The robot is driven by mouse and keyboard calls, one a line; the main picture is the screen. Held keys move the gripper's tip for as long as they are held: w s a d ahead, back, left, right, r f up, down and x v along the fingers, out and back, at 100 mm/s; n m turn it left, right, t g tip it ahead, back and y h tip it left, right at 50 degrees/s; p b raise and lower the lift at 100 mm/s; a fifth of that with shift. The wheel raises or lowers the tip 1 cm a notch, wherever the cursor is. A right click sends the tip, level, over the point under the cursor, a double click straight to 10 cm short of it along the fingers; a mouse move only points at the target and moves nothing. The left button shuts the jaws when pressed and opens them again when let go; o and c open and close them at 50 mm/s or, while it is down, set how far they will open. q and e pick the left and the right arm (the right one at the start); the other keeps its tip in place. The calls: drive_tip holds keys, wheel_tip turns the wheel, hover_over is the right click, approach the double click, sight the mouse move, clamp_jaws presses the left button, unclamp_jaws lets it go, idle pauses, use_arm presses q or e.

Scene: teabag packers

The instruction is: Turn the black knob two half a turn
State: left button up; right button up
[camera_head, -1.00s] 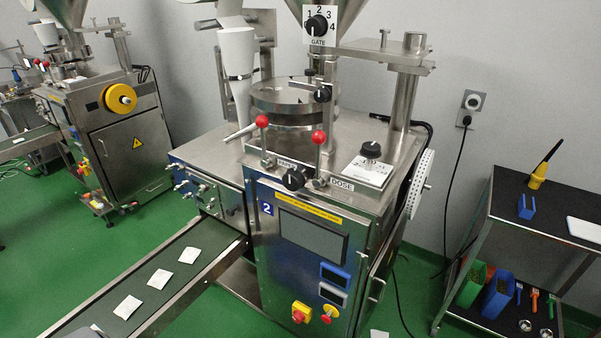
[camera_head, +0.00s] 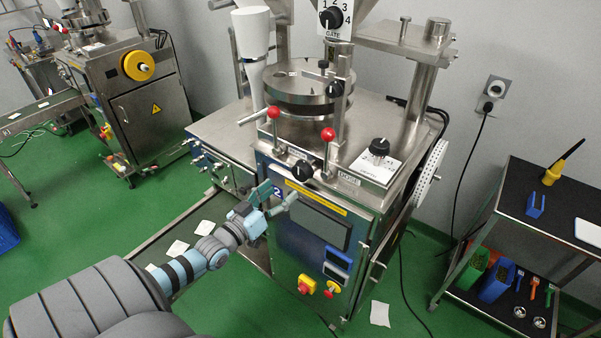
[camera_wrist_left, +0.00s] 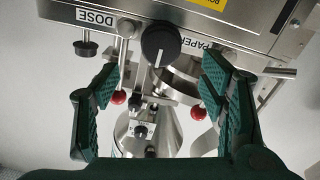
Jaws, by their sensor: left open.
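A round black knob (camera_head: 302,170) with a white mark sits on the upper front edge of the steel machine (camera_head: 375,225), between two levers with red balls. It also shows in the left wrist view (camera_wrist_left: 161,42), between the words DOSE and PAPER, which appear upside down. My left gripper (camera_head: 276,196) is open and empty, in front of the machine, just below and left of the knob in the head view. In the wrist view its dark green fingers (camera_wrist_left: 160,85) stand wide apart, with the knob ahead between them and not touched. My right gripper is out of view.
Red-ball levers (camera_head: 273,112) (camera_head: 328,134) stand close on either side of the knob. Other black knobs are the GATE dial (camera_head: 331,18) and one on a white plate (camera_head: 379,147). A conveyor (camera_head: 180,228) lies left, a black cart (camera_head: 550,215) right.

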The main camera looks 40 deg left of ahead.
sight(299, 176)
use_arm(q)
drive_tip(key=w+b, duration=0.2)
drive_tip(key=w, duration=0.1)
drive_tip(key=w+f+b, duration=0.1)
drive_tip(key=w, duration=0.1)
drive_tip(key=shift+a, duration=0.1)
drive_tip(key=w+b, duration=0.3)
drive_tip(key=b, duration=0.2)
drive_tip(key=shift+w+a, duration=0.1)
drive_tip(key=shift+w, duration=0.2)
drive_tip(key=shift+w+b, duration=0.25)
drive_tip(key=shift+b, duration=0.15)
drive_tip(key=shift+w+r, duration=0.15)
drive_tip(key=shift+r, duration=0.25)
drive_tip(key=c, duration=1.2)
